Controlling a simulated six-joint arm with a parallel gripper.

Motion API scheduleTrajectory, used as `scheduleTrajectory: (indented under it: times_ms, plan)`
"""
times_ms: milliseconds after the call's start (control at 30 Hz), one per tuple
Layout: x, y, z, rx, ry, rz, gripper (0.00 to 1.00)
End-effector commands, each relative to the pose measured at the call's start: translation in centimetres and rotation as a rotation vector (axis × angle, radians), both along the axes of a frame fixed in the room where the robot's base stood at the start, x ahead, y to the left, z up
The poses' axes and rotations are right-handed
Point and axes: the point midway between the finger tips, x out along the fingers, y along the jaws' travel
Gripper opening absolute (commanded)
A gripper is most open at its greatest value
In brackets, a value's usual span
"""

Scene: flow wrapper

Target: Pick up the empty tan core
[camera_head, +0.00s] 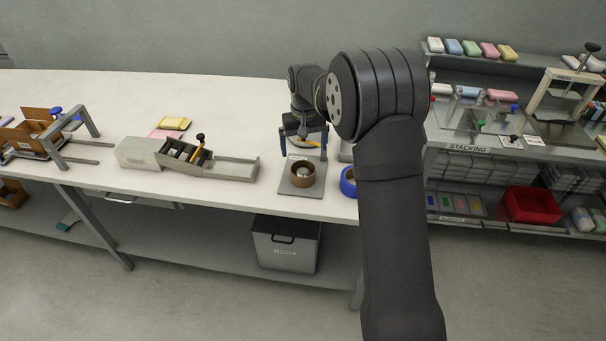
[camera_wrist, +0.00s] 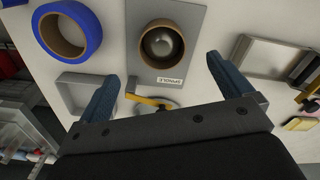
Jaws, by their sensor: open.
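The tan core (camera_head: 302,174) is a brown-tan ring on the grey spindle plate on the table. A shiny round spindle top (camera_wrist: 164,42) shows inside it. In the wrist view the tan core (camera_wrist: 145,48) is at the upper middle, beyond the fingertips, on the plate (camera_wrist: 189,17) labelled "SPINDLE". My gripper (camera_wrist: 161,68) is open and empty, its blue fingers wide apart, with the core in line with the gap between them.
A blue roll (camera_wrist: 93,30) with a tan inside lies beside the plate; it also shows in the head view (camera_head: 348,182). A yellow-handled part (camera_wrist: 150,101) lies near the gripper. A grey tray (camera_wrist: 80,95) and a metal wrapper channel (camera_head: 228,169) stand nearby. A shelf labelled "STACKING" (camera_head: 467,148) is at right.

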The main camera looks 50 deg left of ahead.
Motion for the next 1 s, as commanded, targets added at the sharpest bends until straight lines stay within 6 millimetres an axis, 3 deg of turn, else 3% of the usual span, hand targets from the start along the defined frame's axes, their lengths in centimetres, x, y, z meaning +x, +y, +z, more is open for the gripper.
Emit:
scheduleTrajectory:
  times_ms: [100,300,567,833,1000]
  plan:
    - [0.0,0.0,-2.8,-0.002,0.002,0.0,0.96]
    - [0.0,0.0,-5.9,0.0,0.001,0.001,0.96]
    - [0.0,0.0,-7.3,0.002,0.001,0.001,0.96]
    - [-0.1,-0.2,-11.1,0.002,0.001,0.001,0.96]
    - [-0.1,-0.1,-11.8,0.006,-0.001,0.001,0.96]
